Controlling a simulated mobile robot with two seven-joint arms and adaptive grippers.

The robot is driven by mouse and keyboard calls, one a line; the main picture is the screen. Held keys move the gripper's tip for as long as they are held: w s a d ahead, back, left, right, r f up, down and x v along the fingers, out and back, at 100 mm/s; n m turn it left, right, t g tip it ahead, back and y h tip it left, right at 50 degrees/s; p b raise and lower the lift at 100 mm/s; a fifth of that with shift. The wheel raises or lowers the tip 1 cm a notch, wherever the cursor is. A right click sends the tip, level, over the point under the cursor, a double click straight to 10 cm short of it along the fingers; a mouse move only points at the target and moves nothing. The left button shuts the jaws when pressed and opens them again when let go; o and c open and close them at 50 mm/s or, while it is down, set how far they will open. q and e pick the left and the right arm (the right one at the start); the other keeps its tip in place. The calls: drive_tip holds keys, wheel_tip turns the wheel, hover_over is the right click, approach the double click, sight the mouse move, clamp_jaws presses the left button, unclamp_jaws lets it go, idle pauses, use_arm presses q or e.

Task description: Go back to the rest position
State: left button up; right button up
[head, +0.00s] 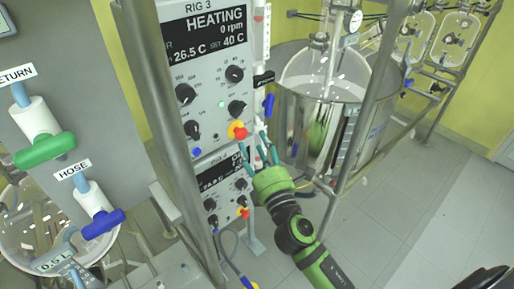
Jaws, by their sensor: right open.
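My right gripper (258,157) is in the middle of the head view, at the end of a green and dark arm that comes up from the bottom. Its fingers are apart and it looks empty. The fingertips point up, in front of or beside the lower right edge of the Rig 3 heating panel (212,100), close to a red and yellow knob (238,130). I cannot tell whether they touch anything. My left gripper is not in view.
A metal post (165,120) stands left of the panel. A large steel vessel (312,125) in a frame is behind my gripper. At the left are a green valve handle (45,150) and a blue one (103,223). Bare floor (420,215) lies at the right.

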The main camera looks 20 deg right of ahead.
drive_tip(key=shift+f, duration=0.1)
idle(0.3)
drive_tip(key=s+d+f+m+g+b, duration=0.1)
drive_tip(key=s+f+m+g, duration=0.2)
drive_tip(key=f, duration=1.1)
drive_tip(key=s+f+m+g+b, duration=0.2)
drive_tip(key=s+f+m+g, duration=0.1)
drive_tip(key=f, duration=1)
drive_tip(key=s+d+f+m+g+b, duration=0.1)
drive_tip(key=s+f+m+g, duration=0.15)
drive_tip(key=f, duration=1.15)
drive_tip(key=s+d+f+m+g+b, duration=0.1)
drive_tip(key=s+f+m+g+b, duration=0.4)
drive_tip(key=s+f, duration=1.3)
drive_tip(key=s+f+m+g, duration=0.2)
drive_tip(key=s+f+m, duration=0.1)
drive_tip(key=s, duration=0.6)
drive_tip(key=s+d+f+m+g+p, duration=0.1)
drive_tip(key=s+f+m+g, duration=0.2)
drive_tip(key=s, duration=0.6)
drive_tip(key=shift+d+f+m+g, duration=0.15)
drive_tip(key=shift+f+m+g, duration=0.2)
drive_tip(key=shift+f+m, duration=0.4)
